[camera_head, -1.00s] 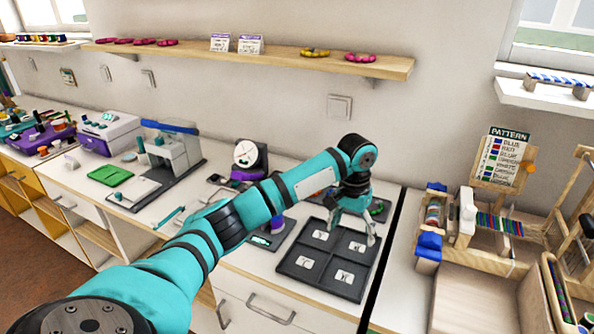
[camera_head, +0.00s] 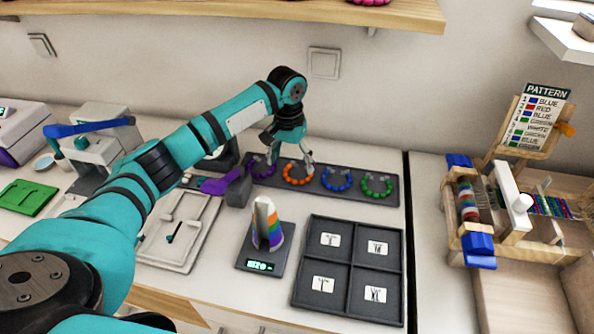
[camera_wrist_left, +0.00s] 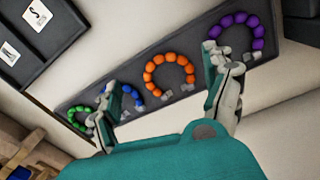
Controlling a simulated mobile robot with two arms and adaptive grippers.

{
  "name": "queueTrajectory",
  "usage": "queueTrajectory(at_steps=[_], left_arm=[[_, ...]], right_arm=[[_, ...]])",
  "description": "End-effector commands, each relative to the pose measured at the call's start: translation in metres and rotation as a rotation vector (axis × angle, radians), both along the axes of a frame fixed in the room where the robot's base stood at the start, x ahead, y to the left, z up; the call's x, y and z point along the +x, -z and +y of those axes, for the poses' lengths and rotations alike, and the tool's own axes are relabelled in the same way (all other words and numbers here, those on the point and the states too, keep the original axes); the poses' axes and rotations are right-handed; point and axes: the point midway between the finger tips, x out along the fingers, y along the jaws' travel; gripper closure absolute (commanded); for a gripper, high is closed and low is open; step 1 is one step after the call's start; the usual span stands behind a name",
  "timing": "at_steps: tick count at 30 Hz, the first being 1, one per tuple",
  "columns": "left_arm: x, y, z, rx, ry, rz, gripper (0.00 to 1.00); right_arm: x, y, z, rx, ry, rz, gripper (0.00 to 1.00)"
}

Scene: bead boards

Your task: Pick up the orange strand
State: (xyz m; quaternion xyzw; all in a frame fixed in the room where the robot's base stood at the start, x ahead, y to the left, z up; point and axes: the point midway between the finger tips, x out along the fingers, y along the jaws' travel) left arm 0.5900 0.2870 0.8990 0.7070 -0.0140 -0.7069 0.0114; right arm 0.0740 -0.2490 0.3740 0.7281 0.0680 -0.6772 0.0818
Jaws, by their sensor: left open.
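The orange strand (camera_head: 298,174) lies in an open loop on a dark grey board (camera_head: 392,198), between a purple strand (camera_head: 262,168) and a blue strand (camera_head: 337,179). A green strand (camera_head: 377,187) lies at the board's right end. My left gripper (camera_head: 288,166) is above the board, close to the orange strand. In the left wrist view my left gripper (camera_wrist_left: 172,70) is open, with the orange strand (camera_wrist_left: 168,73) between its spread fingers. One finger is near the purple strand (camera_wrist_left: 241,36), the other partly covers the blue strand (camera_wrist_left: 130,98). My right gripper is not in view.
A dark four-compartment tray (camera_head: 349,268) with white cards stands in front of the board. A scale (camera_head: 266,262) bears a rainbow-striped cone (camera_head: 267,226). A purple-handled tool (camera_head: 220,184) is to the left. A wooden loom (camera_head: 497,215) stands right.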

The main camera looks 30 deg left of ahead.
Motion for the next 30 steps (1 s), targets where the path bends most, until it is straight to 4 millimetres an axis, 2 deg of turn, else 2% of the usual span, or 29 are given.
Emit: queueTrajectory(at_steps=[7, 12, 15, 24, 30], left_arm=[[0.001, 0.02, 0.0, 0.0, -0.001, 0.002, 0.16], [0.003, 0.045, -0.001, 0.001, -0.002, 0.002, 0.16], [0.003, 0.058, -0.002, 0.0, 0.0, 0.0, 0.16], [0.003, 0.064, -0.002, 0.0, 0.0, -0.001, 0.16], [0.003, 0.064, -0.002, 0.001, 0.0, -0.001, 0.41]], right_arm=[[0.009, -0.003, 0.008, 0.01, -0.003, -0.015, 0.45], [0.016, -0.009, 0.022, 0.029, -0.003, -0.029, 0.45], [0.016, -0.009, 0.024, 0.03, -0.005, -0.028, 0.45], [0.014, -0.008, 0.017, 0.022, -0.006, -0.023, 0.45], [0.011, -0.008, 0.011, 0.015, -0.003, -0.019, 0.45]])
